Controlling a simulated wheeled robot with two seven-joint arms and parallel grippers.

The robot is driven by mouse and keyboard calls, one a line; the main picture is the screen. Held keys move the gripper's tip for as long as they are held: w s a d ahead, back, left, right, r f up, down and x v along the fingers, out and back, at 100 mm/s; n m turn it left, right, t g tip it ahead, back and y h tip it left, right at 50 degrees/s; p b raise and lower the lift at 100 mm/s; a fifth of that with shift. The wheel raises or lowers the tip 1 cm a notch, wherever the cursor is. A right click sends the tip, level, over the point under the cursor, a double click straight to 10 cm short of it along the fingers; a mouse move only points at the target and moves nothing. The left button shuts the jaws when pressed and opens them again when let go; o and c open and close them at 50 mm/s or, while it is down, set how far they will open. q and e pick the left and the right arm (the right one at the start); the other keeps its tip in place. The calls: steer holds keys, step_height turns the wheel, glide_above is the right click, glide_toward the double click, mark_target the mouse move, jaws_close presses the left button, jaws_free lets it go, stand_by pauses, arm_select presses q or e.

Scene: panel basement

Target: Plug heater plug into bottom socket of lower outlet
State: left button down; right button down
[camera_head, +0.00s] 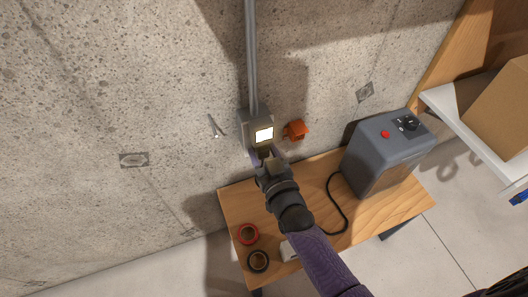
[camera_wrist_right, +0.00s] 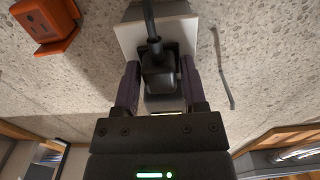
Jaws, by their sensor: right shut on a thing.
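My right gripper (camera_head: 264,155) reaches up to the wall, just below a grey box (camera_head: 256,118) with a bright white panel at the end of a conduit. In the right wrist view, my right gripper (camera_wrist_right: 158,85) is shut on the black heater plug (camera_wrist_right: 158,74), one purple finger on each side. A black cord rises from the plug. A pale outlet plate (camera_wrist_right: 178,36) lies right behind the plug; its sockets are hidden, and I cannot tell whether the plug touches it. The grey heater (camera_head: 383,158) stands on the table's right side. My left gripper is not in view.
An orange box (camera_head: 296,130) is on the wall close to the right. The wooden table (camera_head: 385,218) holds a red-rimmed roll (camera_head: 248,234), a dark roll (camera_head: 258,261) and a black cord (camera_head: 345,205). A white shelf (camera_head: 470,130) with a cardboard box (camera_head: 500,108) is at the right.

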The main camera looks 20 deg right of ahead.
stand_by(0.3)
stand_by(0.5)
steer(key=shift+c, duration=0.3)
jaws_free()
